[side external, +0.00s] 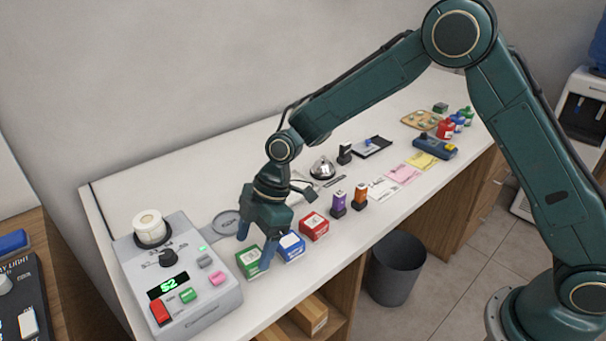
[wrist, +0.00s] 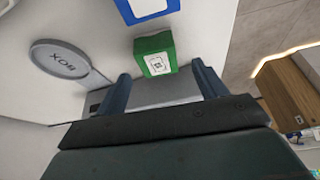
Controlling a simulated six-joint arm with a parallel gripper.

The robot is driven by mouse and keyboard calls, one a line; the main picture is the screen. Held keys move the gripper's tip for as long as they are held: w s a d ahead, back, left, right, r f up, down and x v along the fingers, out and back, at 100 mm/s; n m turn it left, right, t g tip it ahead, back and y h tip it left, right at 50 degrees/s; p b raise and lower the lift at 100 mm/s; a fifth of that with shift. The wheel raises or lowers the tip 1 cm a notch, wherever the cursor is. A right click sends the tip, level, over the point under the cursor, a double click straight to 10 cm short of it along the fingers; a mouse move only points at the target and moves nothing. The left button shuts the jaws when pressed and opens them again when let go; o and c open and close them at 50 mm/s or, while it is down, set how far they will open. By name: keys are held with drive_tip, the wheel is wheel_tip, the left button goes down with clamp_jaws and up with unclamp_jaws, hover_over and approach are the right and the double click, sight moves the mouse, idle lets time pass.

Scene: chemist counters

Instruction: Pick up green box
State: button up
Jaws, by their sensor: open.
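The green box (side external: 249,262) stands on the white counter beside the grey device, at the left end of a short row of boxes. In the wrist view the green box (wrist: 155,55) shows a white label and lies just beyond the fingertips, roughly between them. My gripper (side external: 254,246) is above the green box, pointing down, with its fingers apart and nothing held. In the wrist view my gripper (wrist: 160,82) has one finger to each side of the box's line. I cannot tell how far the fingertips are from the box.
A blue box (side external: 291,246) stands close to the right of the green box, and a red box (side external: 315,226) farther right. A grey device (side external: 205,299) with buttons stands close on the left. A round plate (wrist: 60,58) marked BOX lies behind. The counter's front edge is near.

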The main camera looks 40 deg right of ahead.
sight(250, 257)
drive_tip(key=shift+x, duration=2.1)
drive_tip(key=shift+d, duration=0.1)
drive_tip(key=c, duration=1.1)
drive_tip(key=shift+r, duration=0.15)
wheel_tip(250, 257, up, 20)
